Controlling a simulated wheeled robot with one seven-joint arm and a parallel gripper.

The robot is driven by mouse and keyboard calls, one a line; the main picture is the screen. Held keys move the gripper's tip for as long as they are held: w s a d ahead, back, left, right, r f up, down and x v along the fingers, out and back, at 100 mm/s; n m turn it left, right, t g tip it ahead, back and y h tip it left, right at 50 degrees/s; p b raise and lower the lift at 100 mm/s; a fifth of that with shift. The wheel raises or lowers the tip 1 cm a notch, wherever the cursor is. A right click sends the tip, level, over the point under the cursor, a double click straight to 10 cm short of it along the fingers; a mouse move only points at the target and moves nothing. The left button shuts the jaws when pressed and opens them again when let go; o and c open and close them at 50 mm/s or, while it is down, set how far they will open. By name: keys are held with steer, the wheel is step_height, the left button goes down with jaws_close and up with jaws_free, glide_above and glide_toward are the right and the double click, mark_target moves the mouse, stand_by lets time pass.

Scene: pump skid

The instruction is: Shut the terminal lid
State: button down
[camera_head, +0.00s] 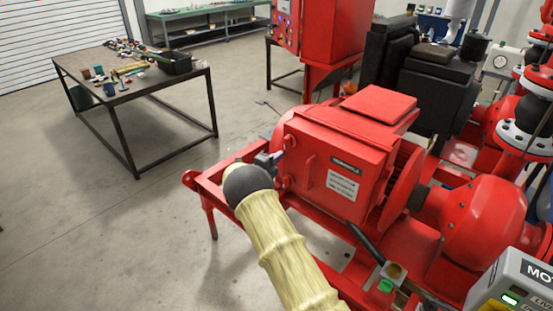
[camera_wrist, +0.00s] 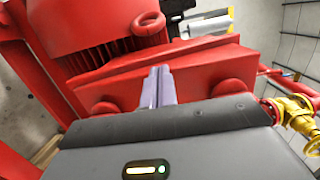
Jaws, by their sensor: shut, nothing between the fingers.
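The red terminal box sits on the motor. Its lid (camera_head: 335,170), a flat red plate with a white label and a small raised handle, faces the front in the head view. In the wrist view the lid's plate (camera_wrist: 180,80) is seen nearly edge-on, so I cannot tell whether it is fully flush. My gripper (camera_head: 268,159) is at the left edge of the box, between two round red knobs. In the wrist view my gripper (camera_wrist: 158,86) has its grey fingers together, empty, pointing at the red plate between the knobs. Whether the fingertips touch it is unclear.
A red skid frame (camera_head: 215,195) runs below the box. A red pump casing (camera_head: 485,215) stands to the right, and a grey panel (camera_head: 515,285) at the lower right. A workbench (camera_head: 135,90) with small items stands at the back left. The floor at left is clear.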

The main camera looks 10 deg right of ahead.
steer(key=w+a+b+v, duration=0.1)
steer(key=b+v, duration=0.4)
steer(key=v, duration=0.9)
steer(key=shift+w+a, duration=0.2)
